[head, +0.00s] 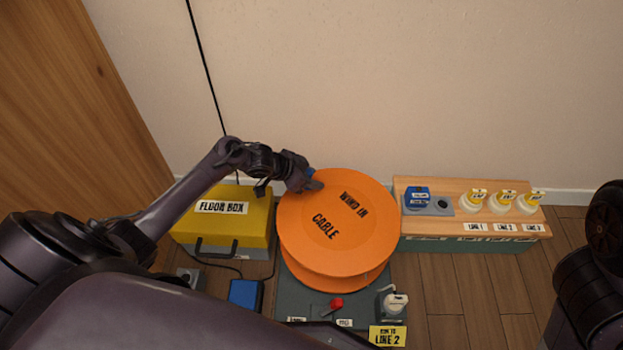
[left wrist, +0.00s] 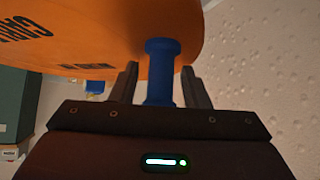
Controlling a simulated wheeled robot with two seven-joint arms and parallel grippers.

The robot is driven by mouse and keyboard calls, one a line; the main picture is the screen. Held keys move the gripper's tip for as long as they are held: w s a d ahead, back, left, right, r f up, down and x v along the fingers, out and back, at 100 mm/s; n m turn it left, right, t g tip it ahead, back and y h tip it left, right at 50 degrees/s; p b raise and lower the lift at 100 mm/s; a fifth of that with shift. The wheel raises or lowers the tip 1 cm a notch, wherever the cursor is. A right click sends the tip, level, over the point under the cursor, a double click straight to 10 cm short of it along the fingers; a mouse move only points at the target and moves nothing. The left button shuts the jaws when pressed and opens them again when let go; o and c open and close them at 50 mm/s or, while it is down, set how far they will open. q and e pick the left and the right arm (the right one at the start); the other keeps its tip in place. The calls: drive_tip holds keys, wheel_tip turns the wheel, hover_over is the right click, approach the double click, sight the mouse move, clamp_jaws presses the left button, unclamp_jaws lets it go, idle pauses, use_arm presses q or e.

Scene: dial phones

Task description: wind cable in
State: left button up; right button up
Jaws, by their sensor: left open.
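The orange cable reel (head: 320,240), printed "WIND IN CABLE", stands on a dark grey base (head: 300,302) in front of the wall. Its blue crank knob (head: 310,172) is at the reel's far rim. My left gripper (head: 308,183) is at that knob. In the left wrist view the blue knob (left wrist: 162,70) stands between the two open fingers of my left gripper (left wrist: 160,82), with the orange reel (left wrist: 90,35) behind it. Whether a finger touches the knob I cannot tell. My right gripper is not in view.
A yellow floor box (head: 225,222) is left of the reel. A red switch (head: 336,304), a white plug (head: 396,301) and a "LINE 2" tag (head: 388,336) are at the base's front. A wooden shelf (head: 470,188) with several line plugs is at the right. A blue box (head: 246,293) lies front left.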

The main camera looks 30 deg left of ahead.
use_arm(q)
clamp_jaws()
idle(0.3)
